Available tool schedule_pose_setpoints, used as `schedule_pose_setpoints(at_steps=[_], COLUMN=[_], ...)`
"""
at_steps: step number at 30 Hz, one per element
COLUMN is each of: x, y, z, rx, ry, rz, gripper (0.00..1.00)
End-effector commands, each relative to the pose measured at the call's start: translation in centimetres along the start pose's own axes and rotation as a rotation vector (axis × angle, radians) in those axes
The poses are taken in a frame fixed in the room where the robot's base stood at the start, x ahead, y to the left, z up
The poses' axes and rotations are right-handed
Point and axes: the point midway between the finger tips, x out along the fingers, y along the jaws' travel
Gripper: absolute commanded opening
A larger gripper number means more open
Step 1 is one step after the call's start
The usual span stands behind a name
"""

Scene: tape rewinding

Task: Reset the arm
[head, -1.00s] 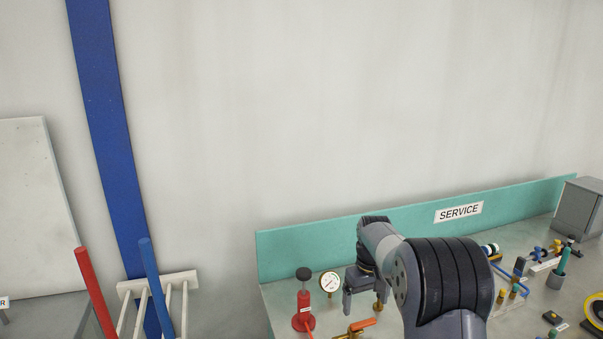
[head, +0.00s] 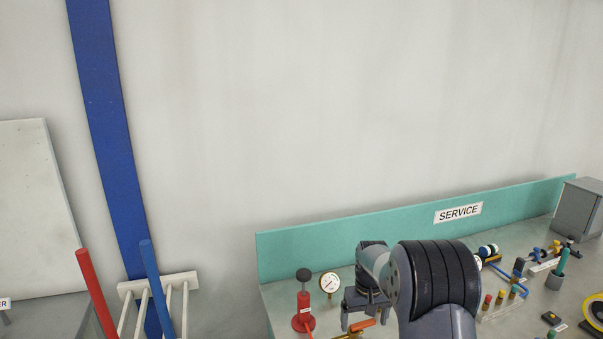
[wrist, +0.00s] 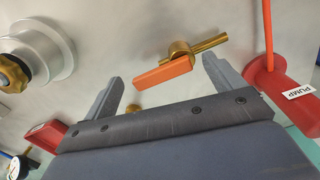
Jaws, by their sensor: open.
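My gripper (head: 364,317) is in the lower middle of the head view, over the service bench. Its two fingers are apart with nothing held between them, and they also show in the wrist view (wrist: 163,74). An orange-handled brass valve (wrist: 163,72) shows between and beyond the fingertips in the wrist view. In the head view the orange handle (head: 362,325) is just below the fingers. I cannot tell whether the fingers touch it.
A red pump (head: 303,311) and a round gauge (head: 329,283) stand left of my gripper. A teal backboard marked SERVICE (head: 330,242) runs along the bench's rear. Small coloured fittings (head: 500,297) and a grey box (head: 580,209) are at right.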

Motion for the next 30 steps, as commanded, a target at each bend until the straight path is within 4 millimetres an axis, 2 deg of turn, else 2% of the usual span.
schedule_pose_setpoints(at_steps=[30], x=[-0.1], y=[-0.9], z=[2.1], rx=[0.818], ry=[-0.001], rz=[0.0], gripper=[0.89])
